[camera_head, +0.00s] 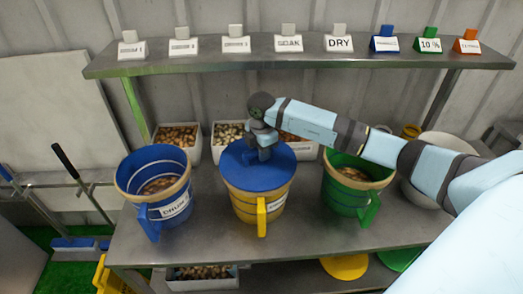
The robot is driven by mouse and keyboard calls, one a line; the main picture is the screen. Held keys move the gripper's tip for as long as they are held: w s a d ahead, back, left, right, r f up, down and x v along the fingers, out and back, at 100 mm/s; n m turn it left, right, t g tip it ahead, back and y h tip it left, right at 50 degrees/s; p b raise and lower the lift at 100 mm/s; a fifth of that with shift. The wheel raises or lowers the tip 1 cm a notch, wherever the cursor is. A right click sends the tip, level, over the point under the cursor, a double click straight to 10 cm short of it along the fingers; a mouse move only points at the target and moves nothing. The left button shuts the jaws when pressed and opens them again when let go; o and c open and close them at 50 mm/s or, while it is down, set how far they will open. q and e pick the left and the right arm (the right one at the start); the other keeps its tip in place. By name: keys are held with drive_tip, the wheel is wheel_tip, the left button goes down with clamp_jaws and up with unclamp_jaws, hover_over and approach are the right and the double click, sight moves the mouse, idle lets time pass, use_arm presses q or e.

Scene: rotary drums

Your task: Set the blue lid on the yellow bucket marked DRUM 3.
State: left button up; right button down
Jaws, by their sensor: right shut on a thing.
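The yellow bucket (243,208) stands upright in the middle of the steel table, its handle facing me. Its white label (278,204) is partly covered by the handle and too small to read fully. The blue lid (240,172) lies about level over the bucket's mouth and covers the opening. A tan rim shows just below the lid's near edge; I cannot tell whether the lid is fully seated. My right gripper (264,150) points down at the lid's middle, shut on its grip, which is mostly hidden. My left gripper is out of view.
An open blue bucket (145,211) stands left and an open green bucket (345,198) right, both with contents. White bins (177,140) and a metal bowl (426,190) stand behind. A shelf (220,62) with signs spans above. Yellow (345,267) and green (400,257) lids lie below.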

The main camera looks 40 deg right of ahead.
drive_tip(key=shift+f, duration=0.15)
drive_tip(key=c, duration=0.9)
unclamp_jaws()
wheel_tip(320, 180, up, 14)
drive_tip(key=shift+f+b, duration=0.1)
drive_tip(key=shift+b, duration=1.1)
